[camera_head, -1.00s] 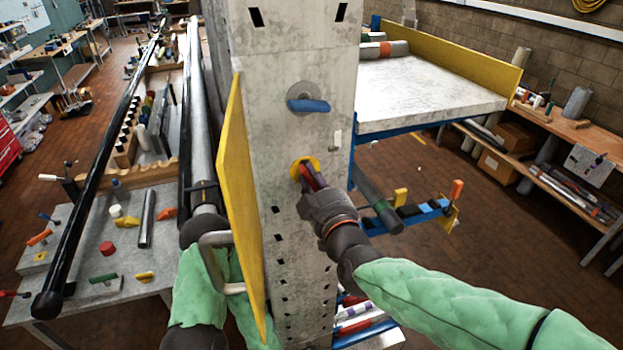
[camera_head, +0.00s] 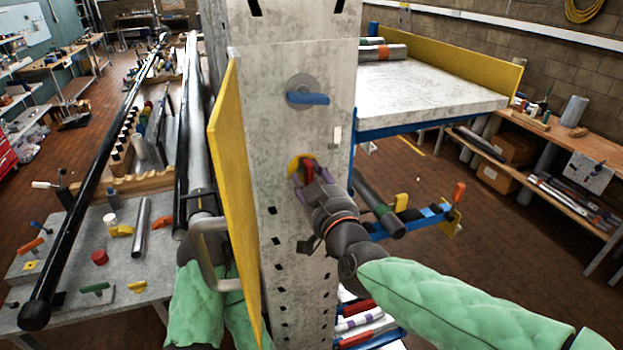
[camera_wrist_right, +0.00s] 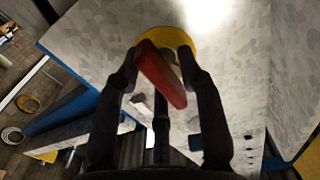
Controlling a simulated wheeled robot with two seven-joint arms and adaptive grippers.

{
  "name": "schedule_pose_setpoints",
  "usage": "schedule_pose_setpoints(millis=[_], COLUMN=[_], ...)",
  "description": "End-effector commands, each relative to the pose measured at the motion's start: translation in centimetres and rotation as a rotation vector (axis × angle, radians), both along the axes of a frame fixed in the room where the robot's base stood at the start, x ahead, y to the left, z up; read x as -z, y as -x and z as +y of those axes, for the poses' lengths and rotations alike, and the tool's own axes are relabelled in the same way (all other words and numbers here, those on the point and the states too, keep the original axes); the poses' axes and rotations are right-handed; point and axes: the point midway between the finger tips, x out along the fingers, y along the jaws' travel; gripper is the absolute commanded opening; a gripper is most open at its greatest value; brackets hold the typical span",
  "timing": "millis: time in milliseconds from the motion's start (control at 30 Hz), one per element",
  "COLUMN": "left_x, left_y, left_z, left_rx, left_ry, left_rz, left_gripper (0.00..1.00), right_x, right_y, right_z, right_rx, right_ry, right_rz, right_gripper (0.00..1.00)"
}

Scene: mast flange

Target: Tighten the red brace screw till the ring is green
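The red brace screw (camera_head: 308,172) has a bar-shaped red head in front of a yellow ring (camera_head: 294,165) on the pale grey mast (camera_head: 293,130). In the right wrist view the red head (camera_wrist_right: 160,75) lies slanted between my fingers, and the ring (camera_wrist_right: 178,38) is yellow behind it. My right gripper (camera_head: 306,178) is around the head with its fingers apart. A gap shows on the right side; whether the left fingertip touches is unclear. My left arm is beside the yellow panel, near its grey handle (camera_head: 208,256); its dark gripper (camera_head: 200,228) is partly hidden.
A blue lever (camera_head: 307,98) sits on the mast above the ring. The yellow panel (camera_head: 224,200) stands along the mast's left side. A grey shelf (camera_head: 425,95) and a blue rail with tools (camera_head: 425,215) are on the right. A cluttered bench (camera_head: 115,240) is on the left.

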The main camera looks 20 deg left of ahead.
Motion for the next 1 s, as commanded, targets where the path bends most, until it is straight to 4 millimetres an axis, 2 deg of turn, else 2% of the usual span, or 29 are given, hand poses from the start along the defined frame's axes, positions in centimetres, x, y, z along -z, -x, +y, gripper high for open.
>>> schedule_pose_setpoints(millis=[167, 600, 1000], left_x=[-0.1, -0.5, -0.5], left_y=[0.0, 0.0, 0.0], left_z=[0.0, 0.0, 0.0], left_rx=[0.0, 0.0, 0.0], left_ry=[0.0, 0.0, 0.0], left_rz=[0.0, 0.0, 0.0], left_gripper=[0.4, 0.4, 0.4], right_x=[-0.2, -0.2, -0.2], right_y=[0.4, 3.9, 4.1], right_z=[-0.4, -2.7, -2.9], right_rx=[0.001, 0.002, 0.002], right_ry=[-0.001, -0.002, -0.001], right_rz=[-0.003, -0.003, -0.004], right_gripper=[0.39, 0.39, 0.39])
